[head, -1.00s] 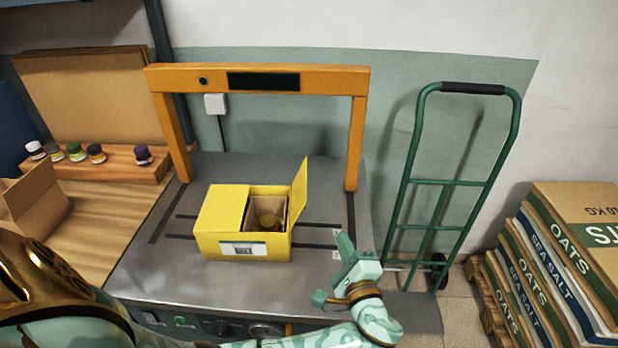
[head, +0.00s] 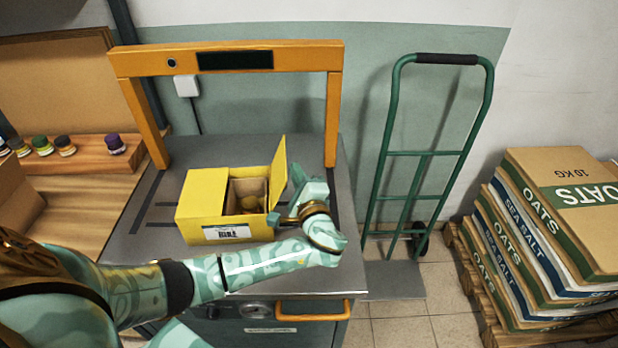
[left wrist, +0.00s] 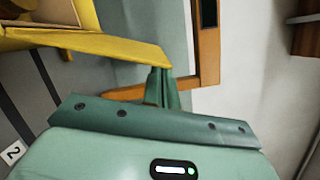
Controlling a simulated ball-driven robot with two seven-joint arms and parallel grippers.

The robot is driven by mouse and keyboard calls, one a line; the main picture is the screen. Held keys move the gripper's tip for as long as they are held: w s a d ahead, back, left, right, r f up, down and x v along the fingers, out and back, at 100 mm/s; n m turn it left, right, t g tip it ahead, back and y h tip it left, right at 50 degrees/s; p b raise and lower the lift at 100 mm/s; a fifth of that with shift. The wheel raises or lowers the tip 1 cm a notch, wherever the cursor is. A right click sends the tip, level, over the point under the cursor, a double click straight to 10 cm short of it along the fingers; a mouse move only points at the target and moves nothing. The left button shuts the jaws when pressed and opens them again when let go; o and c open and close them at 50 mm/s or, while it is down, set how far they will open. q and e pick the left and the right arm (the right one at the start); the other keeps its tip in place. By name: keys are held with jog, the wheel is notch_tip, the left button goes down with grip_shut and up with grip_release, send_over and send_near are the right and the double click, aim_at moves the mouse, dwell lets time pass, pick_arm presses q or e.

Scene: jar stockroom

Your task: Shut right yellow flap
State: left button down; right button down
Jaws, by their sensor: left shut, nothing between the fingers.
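The yellow box (head: 205,205) sits on the grey bench under the orange frame. Its left flap (head: 206,186) lies shut. Its right yellow flap (head: 279,172) stands upright on the right side, and the open right half shows a brown lining with something yellowish inside. My left gripper (head: 279,215) is at the right side of the box, close to the flap; its fingertips are partly hidden in the head view. In the left wrist view the shut fingers (left wrist: 162,88) are at the edge of the yellow flap (left wrist: 100,45); I cannot tell if they touch it. My right gripper is not in view.
The orange frame (head: 225,60) arches over the grey bench (head: 125,250). A green hand truck (head: 425,155) stands right of the bench. Stacked sacks (head: 560,210) lie on a pallet at far right. Small jars (head: 42,146) stand on a wooden rack at left.

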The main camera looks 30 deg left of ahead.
pick_arm(q)
jog(key=shift+a, duration=0.2)
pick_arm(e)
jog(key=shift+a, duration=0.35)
pick_arm(q)
jog(key=shift+s+r, duration=0.1)
jog(key=shift+s, duration=0.05)
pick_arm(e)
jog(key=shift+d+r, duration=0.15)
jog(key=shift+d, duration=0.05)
